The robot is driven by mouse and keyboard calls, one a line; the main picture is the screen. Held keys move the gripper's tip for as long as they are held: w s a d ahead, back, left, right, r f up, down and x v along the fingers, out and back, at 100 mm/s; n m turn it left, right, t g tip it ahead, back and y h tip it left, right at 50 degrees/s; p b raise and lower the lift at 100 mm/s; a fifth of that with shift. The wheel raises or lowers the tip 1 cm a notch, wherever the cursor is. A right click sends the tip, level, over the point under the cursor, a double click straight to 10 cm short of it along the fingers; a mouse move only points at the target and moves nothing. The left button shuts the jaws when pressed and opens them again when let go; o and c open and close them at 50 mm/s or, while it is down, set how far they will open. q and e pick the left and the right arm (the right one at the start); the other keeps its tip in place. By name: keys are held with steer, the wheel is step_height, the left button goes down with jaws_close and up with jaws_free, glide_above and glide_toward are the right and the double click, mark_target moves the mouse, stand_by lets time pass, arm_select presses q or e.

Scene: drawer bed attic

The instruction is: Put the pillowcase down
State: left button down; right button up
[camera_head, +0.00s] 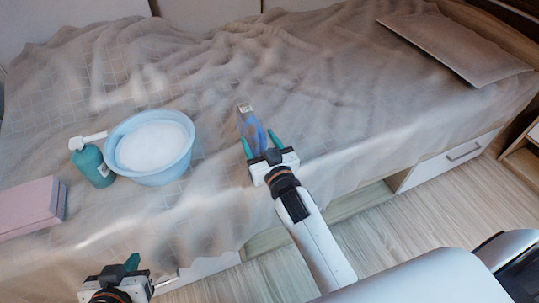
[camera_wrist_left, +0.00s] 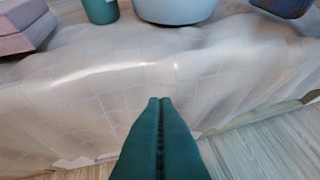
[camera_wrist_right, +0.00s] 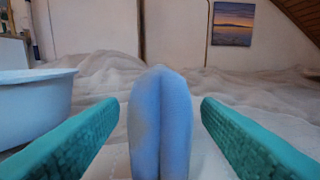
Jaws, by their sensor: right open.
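A folded blue cloth, which looks like the pillowcase (camera_head: 250,122), stands upright on the bed near its front edge. In the right wrist view the blue cloth (camera_wrist_right: 160,125) rises between the two teal fingers, with a gap on each side. My right gripper (camera_head: 260,144) is open around it and not clamping it. My left gripper (camera_head: 132,264) is low in front of the bed's front edge. In the left wrist view its fingers (camera_wrist_left: 160,102) are pressed together with nothing visible between them. The cloth's lower end is partly hidden by my right gripper.
A light blue basin (camera_head: 182,172) with white contents, a teal pump bottle (camera_head: 93,167) and a pink box (camera_head: 30,206) stand on the bed's left side. The rumpled bed sheet (camera_head: 340,100) is clear right of the cloth.

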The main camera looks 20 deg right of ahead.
arm_select(q)
steer(key=s+f+g, duration=0.1)
steer(key=s+a+g, duration=0.1)
steer(key=s+f+g+p, duration=0.1)
steer(key=s, duration=0.1)
steer(key=shift+s+a+f+y, duration=0.1)
steer(key=shift+a+f+y, duration=0.15)
steer(key=shift+f+y, duration=0.15)
arm_select(e)
steer(key=s+d+f+n+g, duration=0.1)
steer(key=s+f+g, duration=0.2)
steer(key=s, duration=0.8)
steer(key=s+d+f+g, duration=0.1)
steer(key=s+f+g, duration=0.3)
steer(key=s+g, duration=0.3)
steer(key=s, duration=0.3)
steer(key=shift+s+n+g+y, duration=0.3)
steer(key=shift+s+n, duration=0.1)
steer(key=shift+f, duration=0.1)
